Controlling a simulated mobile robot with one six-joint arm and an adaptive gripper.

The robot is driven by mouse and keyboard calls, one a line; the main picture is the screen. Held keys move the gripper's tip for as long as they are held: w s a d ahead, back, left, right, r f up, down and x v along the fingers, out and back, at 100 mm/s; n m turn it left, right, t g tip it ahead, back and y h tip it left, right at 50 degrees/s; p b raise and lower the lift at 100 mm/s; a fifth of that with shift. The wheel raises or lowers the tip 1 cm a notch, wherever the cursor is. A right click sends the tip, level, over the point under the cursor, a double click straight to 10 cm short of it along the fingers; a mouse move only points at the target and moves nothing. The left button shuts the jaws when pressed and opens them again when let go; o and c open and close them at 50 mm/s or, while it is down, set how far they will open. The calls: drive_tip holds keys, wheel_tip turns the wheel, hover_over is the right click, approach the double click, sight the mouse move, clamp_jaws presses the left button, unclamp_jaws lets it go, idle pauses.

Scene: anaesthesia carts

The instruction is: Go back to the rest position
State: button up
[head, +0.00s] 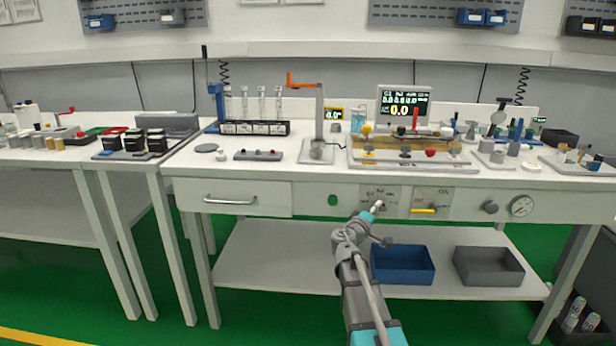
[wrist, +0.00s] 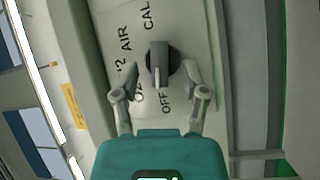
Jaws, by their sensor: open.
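My gripper (wrist: 160,76) is open in the wrist view, its two fingers apart on either side of a dark selector knob (wrist: 160,62). I cannot tell whether either finger touches the knob. The knob sits on a pale panel (wrist: 115,40) with the labels AIR, CAL, OFF and others partly covered by a finger. The knob's grey handle lies lengthwise between the fingers; I cannot tell which label it marks. In the head view my gripper (head: 373,211) is at the front of the bench, at this panel (head: 379,191), and hides most of the knob.
The workbench (head: 240,167) carries a display (head: 404,104), a stand with an orange arm (head: 318,110) and several small fittings. A drawer (head: 232,196) is shut to the left. A blue bin (head: 402,264) and a grey bin (head: 488,266) stand on the lower shelf.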

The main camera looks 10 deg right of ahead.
drive_tip(key=shift+s, duration=0.1)
drive_tip(key=s+a+f+m+g+y, duration=0.3)
drive_tip(key=s+f+g, duration=0.1)
drive_tip(key=s+f, duration=0.3)
drive_tip(key=s+a+f+m+g+y, duration=0.3)
drive_tip(key=s+a+f+g, duration=0.1)
drive_tip(key=s+f, duration=0.3)
drive_tip(key=s+a+f+g+y+p, duration=0.1)
drive_tip(key=s+a+f+g+y, duration=0.35)
drive_tip(key=s+a+y, duration=0.6)
drive_tip(key=a+r+h+p, duration=0.1)
drive_tip(key=a+r+p, duration=0.1)
drive_tip(key=r+p, duration=1.6)
drive_tip(key=s+a+r+h+p, duration=0.1)
drive_tip(key=r+p, duration=1.7)
drive_tip(key=p, duration=0.1)
drive_tip(key=shift+s+a+r+n, duration=0.15)
drive_tip(key=shift+a+r+n, duration=0.15)
drive_tip(key=shift+a, duration=0.05)
